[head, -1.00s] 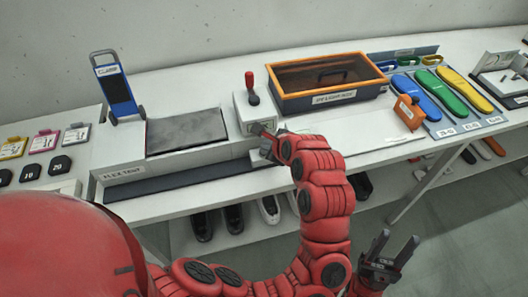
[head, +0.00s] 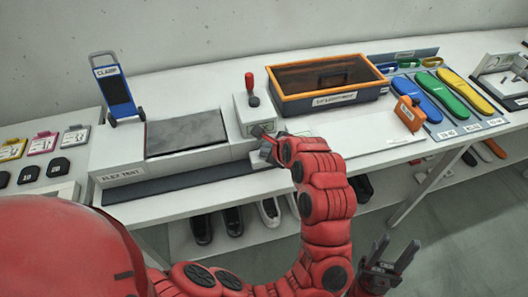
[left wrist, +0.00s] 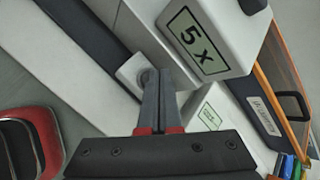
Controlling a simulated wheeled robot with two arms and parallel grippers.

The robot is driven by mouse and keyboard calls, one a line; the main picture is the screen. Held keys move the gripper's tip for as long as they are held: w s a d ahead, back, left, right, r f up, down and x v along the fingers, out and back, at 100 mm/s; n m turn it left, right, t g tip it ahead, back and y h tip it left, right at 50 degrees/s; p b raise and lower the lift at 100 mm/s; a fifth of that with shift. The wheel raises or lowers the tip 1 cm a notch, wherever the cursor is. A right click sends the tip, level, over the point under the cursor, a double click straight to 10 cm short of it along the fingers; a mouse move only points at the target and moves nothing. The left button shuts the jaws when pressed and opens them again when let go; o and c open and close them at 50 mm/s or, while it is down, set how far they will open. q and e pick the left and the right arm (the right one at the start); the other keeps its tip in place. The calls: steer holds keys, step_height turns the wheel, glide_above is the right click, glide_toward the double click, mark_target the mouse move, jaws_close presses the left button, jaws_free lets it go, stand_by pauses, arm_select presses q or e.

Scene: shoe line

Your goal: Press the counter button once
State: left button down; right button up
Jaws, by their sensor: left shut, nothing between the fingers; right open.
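The counter is a white box (head: 243,117) with a red-handled lever on top, at the right end of the flex test unit. In the left wrist view its display (left wrist: 196,40) reads "5 x". A small pale rounded piece with a round button (left wrist: 133,72) sits beside the display face. My left gripper (head: 262,136) is shut and empty at the front of the box. In the left wrist view its fingertips (left wrist: 160,74) overlap the button; I cannot tell whether they touch it. My right gripper (head: 382,254) is open and empty, in front of the table.
The flex test unit (head: 125,175) with its dark plate lies left of the counter. An orange-rimmed box (head: 330,97) stands behind right. A blue clamp stand (head: 117,92) is at the back left. Coloured insoles (head: 445,92) lie at the right. Shoes stand on the lower shelf.

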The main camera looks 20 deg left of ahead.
arm_select(q)
steer(key=shift+f+b, duration=0.35)
steer(key=shift+b, duration=0.15)
stand_by(0.3)
steer(key=shift+r, duration=1)
step_height(320, 180, up, 5)
stand_by(0.6)
stand_by(0.7)
